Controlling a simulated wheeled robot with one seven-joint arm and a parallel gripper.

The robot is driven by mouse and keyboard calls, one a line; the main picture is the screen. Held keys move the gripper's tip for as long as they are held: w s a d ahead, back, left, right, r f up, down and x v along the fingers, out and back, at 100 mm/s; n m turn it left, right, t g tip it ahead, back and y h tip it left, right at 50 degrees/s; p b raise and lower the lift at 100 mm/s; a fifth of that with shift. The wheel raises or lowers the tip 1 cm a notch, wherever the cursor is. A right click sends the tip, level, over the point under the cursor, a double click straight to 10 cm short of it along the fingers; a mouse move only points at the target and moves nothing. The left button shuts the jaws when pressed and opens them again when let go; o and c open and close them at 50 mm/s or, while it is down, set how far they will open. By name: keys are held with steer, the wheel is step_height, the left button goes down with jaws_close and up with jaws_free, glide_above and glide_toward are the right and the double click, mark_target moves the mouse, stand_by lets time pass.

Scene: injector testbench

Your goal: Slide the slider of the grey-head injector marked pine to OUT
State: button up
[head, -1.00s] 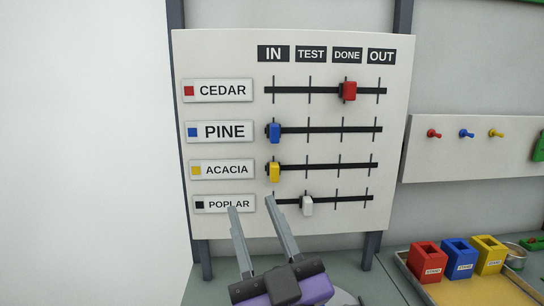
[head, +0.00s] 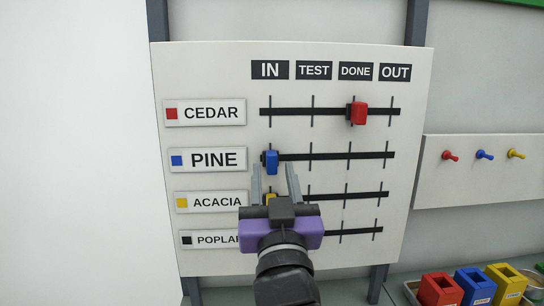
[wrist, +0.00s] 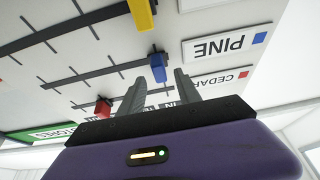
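The status board (head: 215,65) has rows CEDAR, PINE, ACACIA and POPLAR under columns IN, TEST, DONE and OUT. The blue slider (head: 271,162) of the PINE row sits at IN, at the left end of its track (head: 335,156). It also shows in the wrist view (wrist: 158,68). The OUT header (head: 395,72) is at the upper right. My gripper (head: 274,172) is open, its two fingers pointing at the board around the blue slider's column. In the wrist view the fingers lie either side of the blue slider; contact cannot be told.
The red CEDAR slider (head: 358,113) is at DONE. The yellow ACACIA slider (head: 270,198) is at IN, partly hidden by my gripper. The POPLAR slider is hidden. The PINE track right of the blue slider is clear. A peg panel (head: 475,185) and coloured bins (head: 475,285) are at the right.

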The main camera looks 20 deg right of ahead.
mark_target(272, 164)
steer(key=shift+p+x, duration=0.45)
steer(key=shift+x, duration=1.4)
jaws_close()
